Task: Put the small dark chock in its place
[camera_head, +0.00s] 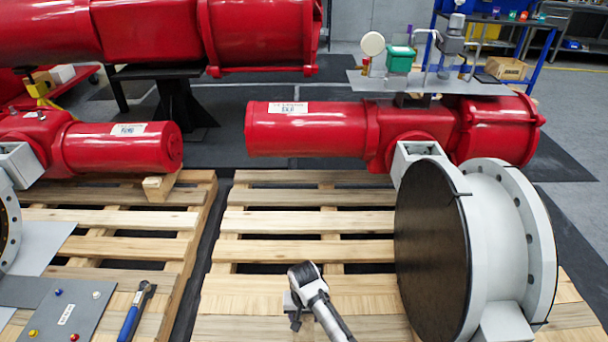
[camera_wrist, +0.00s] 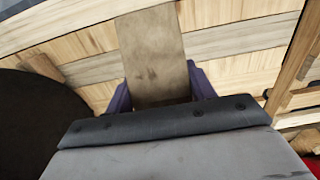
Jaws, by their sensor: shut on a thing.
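My gripper (camera_wrist: 160,92) is shut on a brownish-grey wooden block, which I take to be the small dark chock (camera_wrist: 152,50). In the wrist view the chock sticks out between the two purple fingers, with pallet boards behind it. In the head view my gripper (camera_head: 298,300) is over the front middle of the right pallet (camera_head: 310,220), left of the valve. The chock cannot be made out there. The grey valve (camera_head: 500,235) stands on that pallet with its dark disc face (camera_head: 432,250) to the left.
A red actuator (camera_head: 310,130) lies behind the pallet, joined to the valve. A pale wooden block (camera_head: 158,188) sits under another red actuator (camera_head: 120,148) on the left pallet. A grey panel (camera_head: 65,310) and a blue-handled tool (camera_head: 135,312) lie front left. The pallet's middle is clear.

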